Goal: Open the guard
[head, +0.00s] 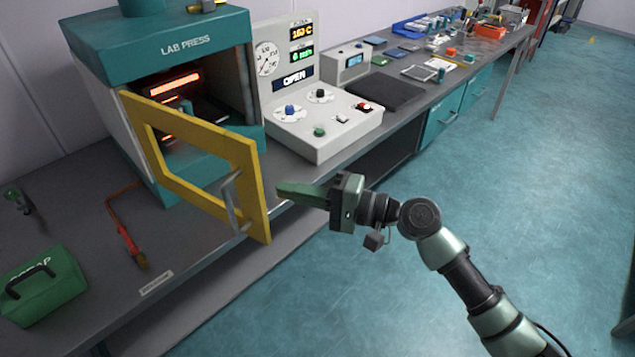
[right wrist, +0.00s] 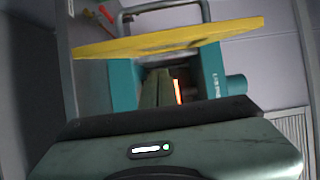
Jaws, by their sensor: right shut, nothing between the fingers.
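The guard (head: 203,137) is a yellow frame with a grey bar handle (head: 232,203), on the front of the teal lab press (head: 183,42). It stands swung out from the press, and the glowing interior shows behind it. The display on the control panel reads OPEN. My right gripper (head: 281,190) is shut and empty, its fingertips just right of the guard's handle side; I cannot tell whether they touch it. In the right wrist view the guard (right wrist: 170,40) crosses above the fingers, with its handle at the top. My left gripper is not in view.
The control console (head: 318,122) with knobs stands right of the press. A green box (head: 43,285) and a red-handled tool (head: 131,246) lie on the bench at left. Several small items fill the bench's far end.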

